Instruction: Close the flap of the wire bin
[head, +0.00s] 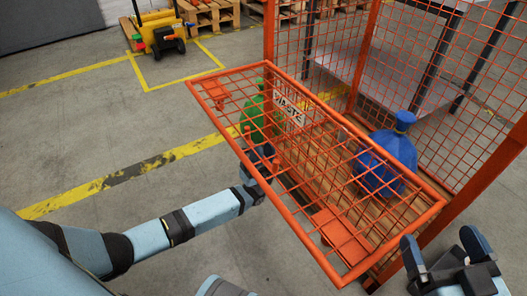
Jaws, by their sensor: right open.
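The wire bin (362,62) is an orange mesh cage on the right, open at its front. Its flap (322,262), an orange-framed mesh panel, is swung out from the cage and slopes across the middle of the view. A blue bag (382,165) and a green bag (262,117) show through or past the mesh. My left gripper (262,160) is at the flap's left side, partly hidden behind the mesh; I cannot tell its opening or whether it touches. My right gripper (442,246) is open and empty, just right of the flap's near right corner.
A white WASTE sign (290,108) shows by the flap's far edge. A grey table (385,78) stands behind the cage mesh. A yellow wheeled machine (160,32) and wooden pallets (208,14) are at the back left. The grey floor with yellow lines is clear on the left.

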